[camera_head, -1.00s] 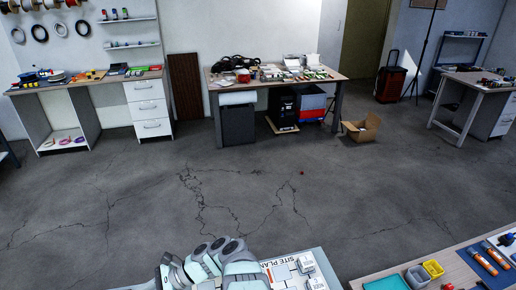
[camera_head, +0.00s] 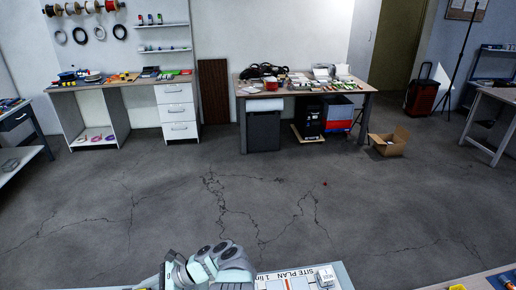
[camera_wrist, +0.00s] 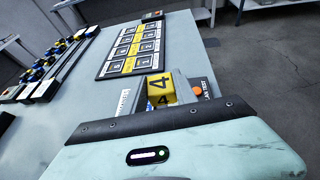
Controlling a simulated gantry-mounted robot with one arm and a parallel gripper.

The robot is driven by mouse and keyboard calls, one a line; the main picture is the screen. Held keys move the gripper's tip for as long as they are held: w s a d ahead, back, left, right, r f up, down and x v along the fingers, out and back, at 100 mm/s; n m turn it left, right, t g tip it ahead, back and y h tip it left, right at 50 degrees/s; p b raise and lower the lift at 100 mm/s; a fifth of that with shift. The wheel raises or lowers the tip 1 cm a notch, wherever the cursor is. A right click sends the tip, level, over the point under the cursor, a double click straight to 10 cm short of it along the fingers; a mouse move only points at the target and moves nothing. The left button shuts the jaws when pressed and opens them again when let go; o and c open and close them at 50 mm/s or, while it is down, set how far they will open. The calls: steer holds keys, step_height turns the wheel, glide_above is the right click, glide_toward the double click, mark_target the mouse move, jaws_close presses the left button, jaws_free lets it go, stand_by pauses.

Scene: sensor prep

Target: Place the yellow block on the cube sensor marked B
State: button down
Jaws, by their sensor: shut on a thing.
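In the wrist view, a yellow block (camera_wrist: 160,82) with a black "4" on its faces shows just past the dark front edge of my gripper (camera_wrist: 164,98). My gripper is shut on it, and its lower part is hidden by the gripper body. In the head view, a white cube sensor (camera_head: 326,275) stands on the site plan board (camera_head: 289,284) at the bottom edge. Its marking is too small to read. The cube sensor marked B cannot be picked out in either view.
In the wrist view, a dark panel (camera_wrist: 139,48) with several framed cells and yellow labels lies on the pale table (camera_wrist: 104,88). A rack with several yellow and blue pieces (camera_wrist: 48,70) lies at left. In the head view, open floor (camera_head: 230,215) lies beyond the table.

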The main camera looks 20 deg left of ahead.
steer(key=shift+s+a, duration=0.1)
steer(key=shift+a, duration=0.15)
steer(key=shift+w+a+r, duration=0.1)
steer(key=shift+w+a, duration=0.1)
steer(key=shift+a, duration=0.15)
steer(key=shift+w+a+r+m+t+y, duration=0.15)
steer(key=shift+w+a+r+m+t, duration=0.15)
steer(key=shift+a, duration=0.3)
steer(key=shift+w+a+r+m+t+y, duration=0.2)
steer(key=shift+w+a, duration=0.15)
steer(key=shift+a, duration=0.25)
